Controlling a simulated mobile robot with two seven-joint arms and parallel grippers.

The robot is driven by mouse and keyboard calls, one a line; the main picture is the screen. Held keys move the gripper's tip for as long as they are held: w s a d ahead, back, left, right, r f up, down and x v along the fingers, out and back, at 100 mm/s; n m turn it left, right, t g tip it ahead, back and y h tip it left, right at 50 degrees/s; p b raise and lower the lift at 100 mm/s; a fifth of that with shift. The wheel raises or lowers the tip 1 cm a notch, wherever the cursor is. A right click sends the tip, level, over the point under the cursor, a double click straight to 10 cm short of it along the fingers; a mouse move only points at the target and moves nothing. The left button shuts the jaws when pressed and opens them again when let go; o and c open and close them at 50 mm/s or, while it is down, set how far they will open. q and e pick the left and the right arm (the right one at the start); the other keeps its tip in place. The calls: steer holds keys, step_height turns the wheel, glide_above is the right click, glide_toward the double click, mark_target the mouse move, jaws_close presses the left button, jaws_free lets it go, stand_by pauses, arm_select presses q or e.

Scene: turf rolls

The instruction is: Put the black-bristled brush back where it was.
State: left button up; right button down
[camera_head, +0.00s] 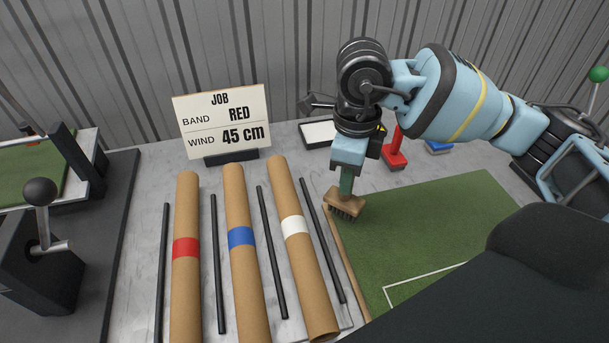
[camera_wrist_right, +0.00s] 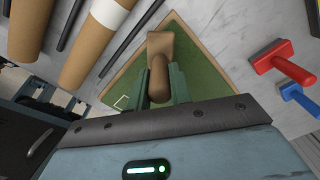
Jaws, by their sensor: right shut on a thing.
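The black-bristled brush (camera_head: 344,203) has a brown wooden block with dark bristles pointing down. My right gripper (camera_head: 346,182) is shut on its upright handle, and the brush is over the far left corner of the green turf (camera_head: 440,225). I cannot tell whether the bristles touch the turf. In the right wrist view the brush's wooden handle (camera_wrist_right: 159,78) is between the two green fingers. My left gripper is not in view.
Cardboard tubes with red (camera_head: 186,248), blue (camera_head: 241,237) and white (camera_head: 294,226) bands lie left, with black rods between. A job sign (camera_head: 222,120) stands behind. A black-rimmed white tray (camera_head: 318,132), a red tool (camera_head: 395,158) and a blue tool (camera_head: 438,147) are at the back.

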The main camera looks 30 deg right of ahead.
steer(key=shift+w+a+n, duration=0.1)
steer(key=shift+a+n, duration=0.05)
steer(key=shift+n, duration=0.25)
steer(key=w+d, duration=0.4)
steer(key=w, duration=0.2)
steer(key=w+d+f, duration=0.1)
steer(key=w+d, duration=0.2)
steer(key=w, duration=0.4)
steer(key=shift+w+d+f, duration=0.2)
steer(key=shift+d+f, duration=0.05)
steer(key=shift+d, duration=0.1)
steer(key=shift+w+d+f, duration=0.1)
steer(key=shift+f, duration=0.8)
steer(key=shift+w+d+f, duration=0.1)
steer(key=shift+f, duration=0.8)
steer(key=shift+f, duration=0.2)
steer(key=c, duration=1.3)
jaws_free()
steer(key=shift+o, duration=0.2)
